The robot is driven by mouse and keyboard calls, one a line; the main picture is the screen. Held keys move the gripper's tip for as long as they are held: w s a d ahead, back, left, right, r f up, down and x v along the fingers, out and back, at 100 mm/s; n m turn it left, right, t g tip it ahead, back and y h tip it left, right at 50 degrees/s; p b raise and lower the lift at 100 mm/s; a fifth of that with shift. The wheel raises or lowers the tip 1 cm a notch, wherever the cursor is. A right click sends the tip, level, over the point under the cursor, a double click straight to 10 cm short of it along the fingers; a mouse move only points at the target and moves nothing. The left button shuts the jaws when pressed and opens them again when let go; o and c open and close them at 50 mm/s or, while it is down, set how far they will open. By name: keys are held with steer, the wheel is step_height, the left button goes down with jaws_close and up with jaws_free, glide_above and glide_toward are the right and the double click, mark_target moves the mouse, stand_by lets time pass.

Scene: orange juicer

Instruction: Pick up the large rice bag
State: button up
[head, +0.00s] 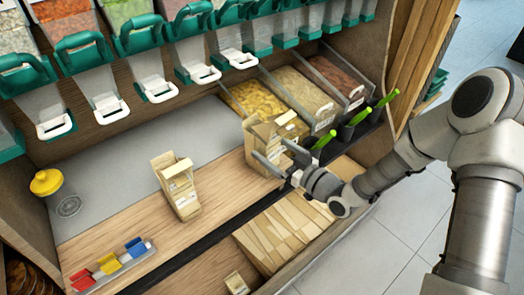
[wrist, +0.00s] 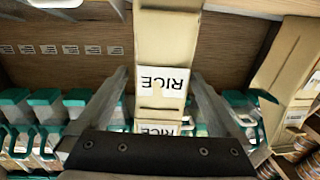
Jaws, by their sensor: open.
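A tall tan paper bag (head: 262,134) stands on the right part of the wooden counter. In the wrist view the bag with an upside-down RICE label (wrist: 162,55) lies between the two fingers. My gripper (head: 273,152) is open at the bag's near side, with a finger on either side of it. In the wrist view gaps show between the bag and both fingers of my gripper (wrist: 160,76). A second tan bag (head: 178,188) stands apart on the counter to the left; its label is too small to read.
Another tan package (head: 292,126) is close behind the bag. Bins of dry goods (head: 300,92) with green-handled scoops (head: 324,140) stand right and behind. Dispensers (head: 145,72) hang above. The counter between the bags is clear.

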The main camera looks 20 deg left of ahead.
steer(key=x, duration=0.4)
steer(key=shift+s, duration=0.1)
steer(key=shift+r, duration=0.1)
jaws_close()
